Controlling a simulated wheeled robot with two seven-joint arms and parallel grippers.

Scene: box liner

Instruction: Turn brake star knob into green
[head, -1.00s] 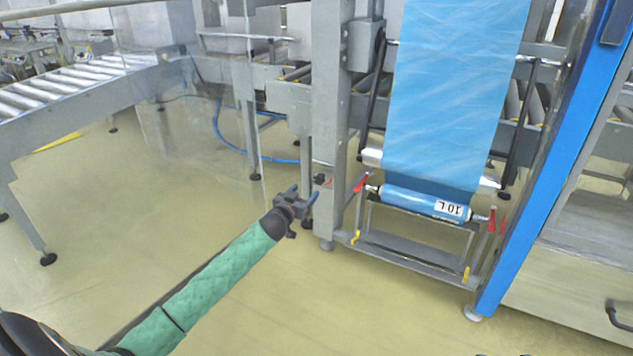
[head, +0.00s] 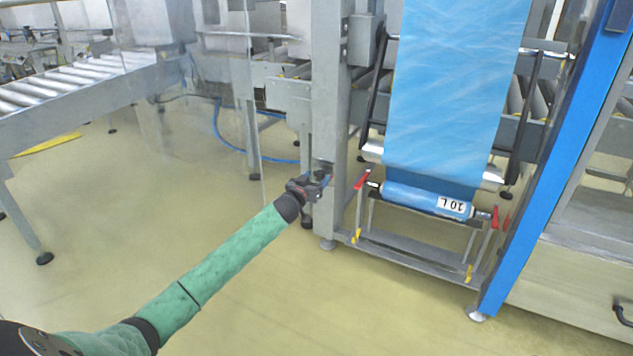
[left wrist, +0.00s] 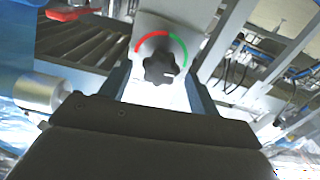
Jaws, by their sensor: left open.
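The brake star knob (left wrist: 158,67) is black and star-shaped, on a light grey plate in the left wrist view. A red arc (left wrist: 151,41) curves above it on the left and a green arc (left wrist: 181,50) on the right. A short white mark on the knob points right, near the lower end of the green arc. My left gripper (left wrist: 158,88) is open, with its blue fingers on either side of the knob's plate; I cannot tell if they touch the knob. In the head view the left gripper (head: 322,186) is at the grey post. My right gripper is not in view.
The grey upright post (head: 329,110) stands beside the hanging blue film (head: 450,90). The blue film roll (head: 425,198) sits low in its frame, with a red lever (head: 361,180) near the post. A roller conveyor (head: 75,85) is at left. The floor (head: 150,220) between is clear.

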